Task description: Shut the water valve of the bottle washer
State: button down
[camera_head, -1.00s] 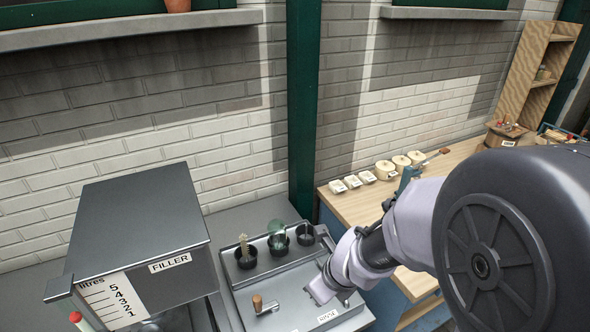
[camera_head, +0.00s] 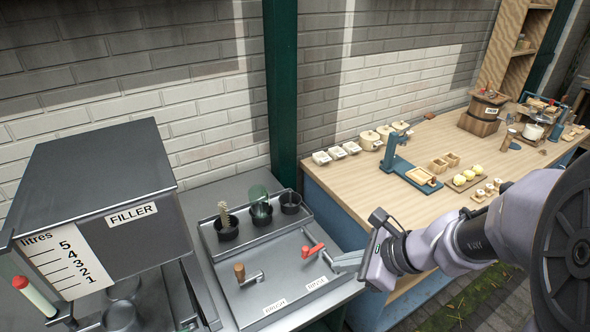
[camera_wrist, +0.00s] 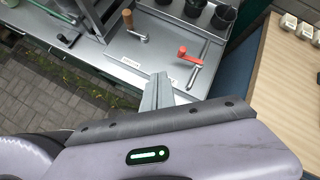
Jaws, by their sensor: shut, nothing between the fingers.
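The bottle washer (camera_head: 222,262) is a grey metal unit in the middle of the head view. A red lever (camera_head: 313,250) on a metal stem stands on its right part, behind the RINSE label (camera_head: 317,284). The red lever also shows in the wrist view (camera_wrist: 188,54). A wooden-handled crank (camera_head: 240,273) stands to its left, near the BRUSH label (camera_head: 274,306); it also shows in the wrist view (camera_wrist: 128,19). My gripper (camera_head: 337,264) is shut and empty by the washer's right edge, just right of the red lever and apart from it. Its fingers (camera_wrist: 157,84) point toward the washer.
Black cups line the washer's back, one with a brush (camera_head: 226,216), one with a green glass bottle (camera_head: 261,199). The filler (camera_head: 110,200) stands left. A wooden table (camera_head: 375,183) with cheese-like blocks, a blue press (camera_head: 397,155) and small items lies right. A brick wall is behind.

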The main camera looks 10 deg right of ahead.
aim_at(308, 251)
jog(key=w+d+f+m+t, duration=0.1)
jog(key=w+d+f+m, duration=0.1)
jog(key=d+m, duration=0.2)
jog(key=shift+m, duration=0.3)
jog(key=b+x, duration=0.1)
jog(key=x, duration=0.2)
jog(key=b+x, duration=0.1)
jog(key=x, duration=0.2)
jog(key=b+x, duration=0.2)
jog(key=x, duration=0.2)
jog(key=shift+s+d+f, duration=0.15)
jog(key=shift+d+f, duration=0.1)
jog(key=shift+f, duration=0.1)
jog(key=w+a, duration=0.2)
jog(key=shift+w+a, duration=0.15)
jog(key=shift+w, duration=0.25)
jog(key=shift+w+a, duration=0.25)
jog(key=shift+w, duration=0.05)
jog(key=shift+w+a+b, duration=0.45)
jog(key=shift+w+a, duration=0.05)
jog(key=shift+a, duration=0.1)
jog(key=shift+d, duration=0.15)
